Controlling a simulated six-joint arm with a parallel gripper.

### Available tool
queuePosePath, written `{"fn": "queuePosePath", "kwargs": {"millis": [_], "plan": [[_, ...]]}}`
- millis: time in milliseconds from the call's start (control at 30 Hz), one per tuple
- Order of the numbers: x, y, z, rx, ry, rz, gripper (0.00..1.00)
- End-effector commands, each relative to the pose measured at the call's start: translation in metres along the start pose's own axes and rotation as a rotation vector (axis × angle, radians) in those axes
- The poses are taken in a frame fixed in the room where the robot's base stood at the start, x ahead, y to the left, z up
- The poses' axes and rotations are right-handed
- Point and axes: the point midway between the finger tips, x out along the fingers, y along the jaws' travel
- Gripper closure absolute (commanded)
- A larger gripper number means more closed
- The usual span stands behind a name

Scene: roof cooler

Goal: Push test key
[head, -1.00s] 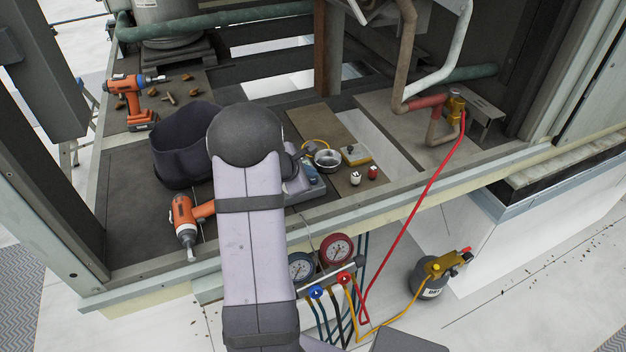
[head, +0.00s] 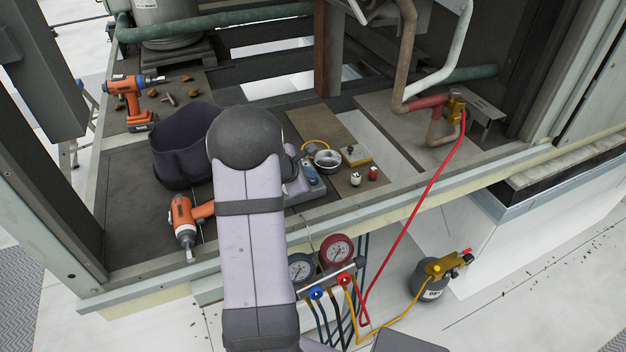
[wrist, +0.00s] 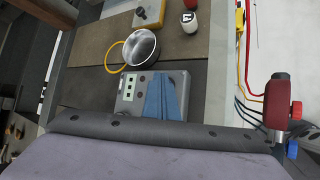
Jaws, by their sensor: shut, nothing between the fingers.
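The test key is too small to single out. My gripper's blue fingers (wrist: 160,84) are shut together and empty over the device, to the right of the panel. I cannot tell whether the tips touch it.
A metal pan (head: 327,159) and a yellow ring lie close beside the device. White (head: 355,178) and red (head: 373,174) small containers stand farther right. A dark bag (head: 183,150) and orange drill (head: 186,222) are left of my arm. Gauges (head: 335,250) and a red hose (head: 412,215) are in front.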

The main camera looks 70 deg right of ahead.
Motion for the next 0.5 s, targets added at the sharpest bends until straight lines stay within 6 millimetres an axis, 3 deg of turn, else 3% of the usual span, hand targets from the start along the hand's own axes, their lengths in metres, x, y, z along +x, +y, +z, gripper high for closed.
{"fn": "queuePosePath", "kwargs": {"millis": [500], "plan": [[-0.011,0.008,0.008,0.0,0.0,0.0,1.0]]}}
